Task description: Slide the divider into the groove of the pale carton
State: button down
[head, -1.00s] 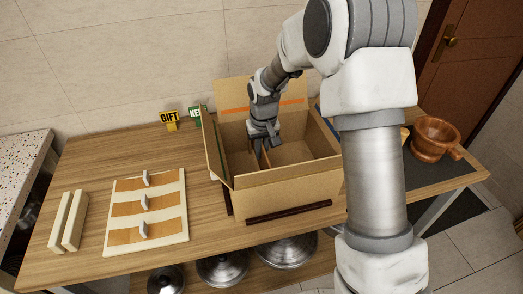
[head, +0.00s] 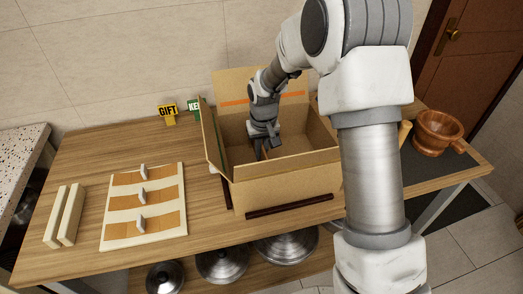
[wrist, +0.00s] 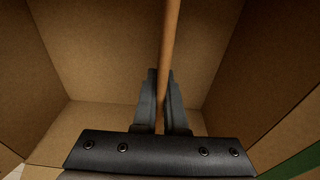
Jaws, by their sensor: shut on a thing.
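The pale carton (head: 285,190) stands open on the table with its flaps raised. My gripper (head: 264,148) reaches down inside it, between its side walls. In the wrist view my gripper (wrist: 162,105) is shut on the divider (wrist: 169,45), a thin orange-brown panel seen nearly edge-on between the two fingers. Cardboard walls surround it there. In the head view the carton's front wall and my gripper hide most of the divider. The groove cannot be made out, so I cannot tell whether the divider's edge sits in it.
A cream board (head: 110,218) with orange panels and white upright pieces lies left of the carton. Two cream bars (head: 70,215) lie beside it. A GIFT sign (head: 167,110) stands behind. Dark strips (head: 290,206) border the carton. A wooden mortar (head: 437,132) stands at right.

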jog(key=shift+f, duration=0.1)
jog(key=shift+c, duration=1.3)
grip_release()
notch_tip(320, 180, up, 17)
jog(key=s+p, duration=0.2)
jog(key=shift+d+r, duration=0.2)
dwell(0.6)
